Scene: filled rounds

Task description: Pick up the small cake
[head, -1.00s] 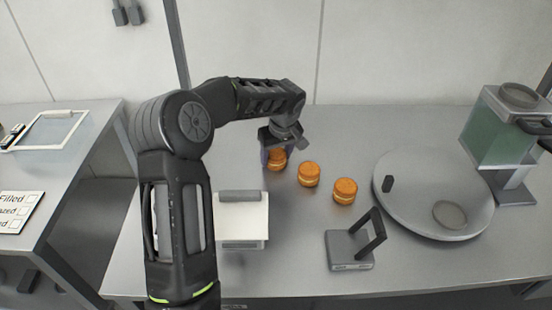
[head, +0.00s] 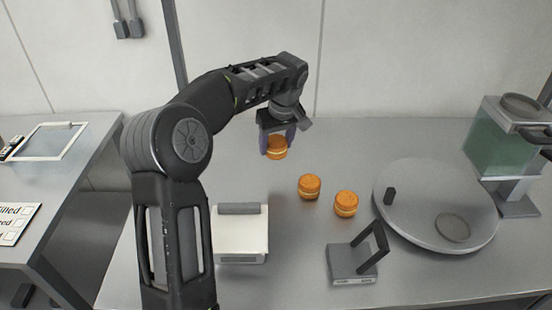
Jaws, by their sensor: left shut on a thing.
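Three small round orange cakes with a pale band show in the head view. My left gripper (head: 277,143) is shut on one small cake (head: 277,149) and holds it above the table, at the back left of the other two. A second cake (head: 309,186) and a third cake (head: 346,203) sit on the steel table (head: 300,245), apart from each other. My right gripper is not in view.
A round grey turntable (head: 420,190) with a small disc (head: 453,228) on it is at the right. A green-tinted dispenser (head: 505,140) stands behind it. A grey stand (head: 354,262) and a white box (head: 240,232) are in front. A side table (head: 75,165) is left.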

